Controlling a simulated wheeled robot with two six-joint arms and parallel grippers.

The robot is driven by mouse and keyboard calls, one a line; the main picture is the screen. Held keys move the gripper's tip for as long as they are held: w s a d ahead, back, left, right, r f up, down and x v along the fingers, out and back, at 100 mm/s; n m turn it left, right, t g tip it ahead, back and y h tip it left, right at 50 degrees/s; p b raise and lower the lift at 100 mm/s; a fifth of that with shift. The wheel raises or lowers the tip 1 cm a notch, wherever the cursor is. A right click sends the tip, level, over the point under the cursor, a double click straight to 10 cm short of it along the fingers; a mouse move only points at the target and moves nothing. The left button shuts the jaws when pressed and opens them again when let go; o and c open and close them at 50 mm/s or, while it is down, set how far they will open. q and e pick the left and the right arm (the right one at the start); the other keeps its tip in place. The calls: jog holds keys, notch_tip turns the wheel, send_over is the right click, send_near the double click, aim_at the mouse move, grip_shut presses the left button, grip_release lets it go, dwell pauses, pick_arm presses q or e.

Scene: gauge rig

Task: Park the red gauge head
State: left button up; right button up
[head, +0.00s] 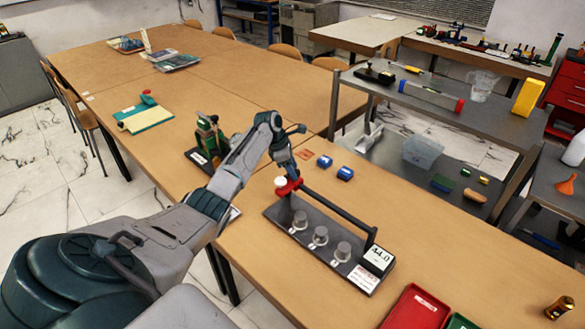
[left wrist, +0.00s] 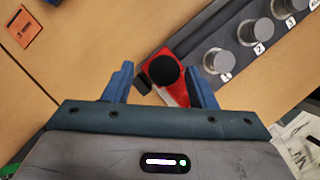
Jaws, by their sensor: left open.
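The red gauge head (head: 289,188) sits at the left end of the dark rail (head: 340,212) of the gauge rig. In the left wrist view the red gauge head (left wrist: 176,92) has a round black top. My left gripper (head: 290,170) is just above it. Its two blue fingers (left wrist: 158,70) are open, with the black top between them, closer to the right finger. I cannot tell if they touch. The rig's dark base (head: 275,213) carries three grey cylinders in a row. A display (head: 378,258) at its right end reads about 44.0.
Two blue blocks (head: 345,173) lie behind the rig. A green device (head: 207,135) stands left of my arm. Red (head: 415,308) and green trays are at the front right. A grey shelf cart (head: 440,115) stands behind the table. Table right of the rig is partly clear.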

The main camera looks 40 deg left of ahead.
pick_arm(q)
jog(key=b+v, duration=0.2)
jog(key=v, duration=0.8)
jog(key=shift+r, duration=0.4)
jog(key=shift+s+a, duration=0.1)
